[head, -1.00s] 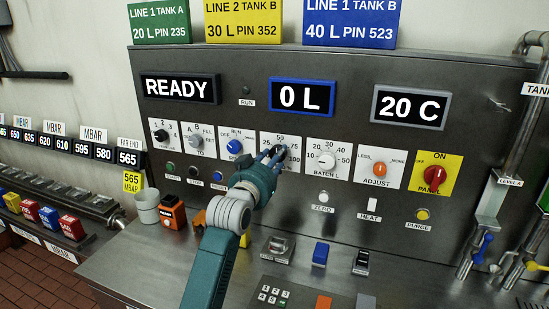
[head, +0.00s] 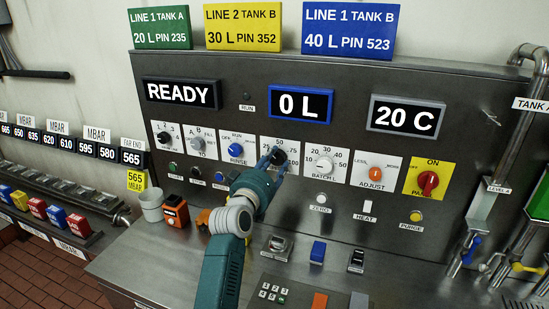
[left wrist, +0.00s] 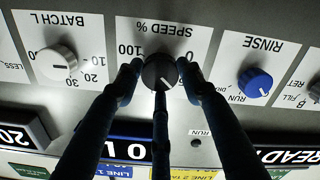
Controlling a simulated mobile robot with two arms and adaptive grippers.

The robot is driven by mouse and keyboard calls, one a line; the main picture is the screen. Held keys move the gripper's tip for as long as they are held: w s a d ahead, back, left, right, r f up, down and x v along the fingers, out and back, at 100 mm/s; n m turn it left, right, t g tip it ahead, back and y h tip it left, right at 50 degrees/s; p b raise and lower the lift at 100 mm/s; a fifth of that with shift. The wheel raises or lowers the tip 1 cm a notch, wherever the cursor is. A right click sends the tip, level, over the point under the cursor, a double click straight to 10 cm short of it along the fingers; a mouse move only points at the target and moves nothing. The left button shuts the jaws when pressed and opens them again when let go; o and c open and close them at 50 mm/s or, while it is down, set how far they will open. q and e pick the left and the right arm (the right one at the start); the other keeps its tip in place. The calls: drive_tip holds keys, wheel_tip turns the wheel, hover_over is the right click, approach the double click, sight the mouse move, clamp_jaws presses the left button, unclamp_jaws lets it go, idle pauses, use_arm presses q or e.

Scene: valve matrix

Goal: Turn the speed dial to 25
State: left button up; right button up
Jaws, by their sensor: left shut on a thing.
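The speed dial (head: 279,157) is a black round knob on a white plate in the middle of the panel. In the left wrist view, turned upside down, the dial (left wrist: 160,71) sits under the label "SPEED %". My left gripper (head: 271,161) reaches it from the front. In the left wrist view its dark fingers (left wrist: 160,82) close around the knob from both sides, with one finger in front of its middle. The fingers cover part of the scale, and I cannot read the exact setting. My right gripper is not in view.
The blue RINSE knob (head: 236,149) and the white BATCH L knob (head: 325,164) flank the dial. Displays above read READY (head: 181,94), 0 L (head: 301,103) and 20 C (head: 405,116). A keypad (head: 273,292) and switches occupy the counter below.

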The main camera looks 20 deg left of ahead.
use_arm(q)
drive_tip(key=shift+a+r+n+p, duration=0.3)
drive_tip(key=shift+r+n, duration=0.25)
drive_tip(key=shift+n, duration=0.25)
drive_tip(key=o, duration=1.2)
drive_tip(key=shift+c, duration=0.2)
drive_tip(key=shift+a+f, duration=0.1)
drive_tip(key=shift+f, duration=0.15)
drive_tip(key=shift+s+f, duration=0.1)
drive_tip(key=shift+s, duration=0.05)
drive_tip(key=shift+s+f, duration=0.1)
drive_tip(key=shift+s, duration=0.2)
drive_tip(key=s, duration=1.1)
drive_tip(key=shift+a, duration=0.15)
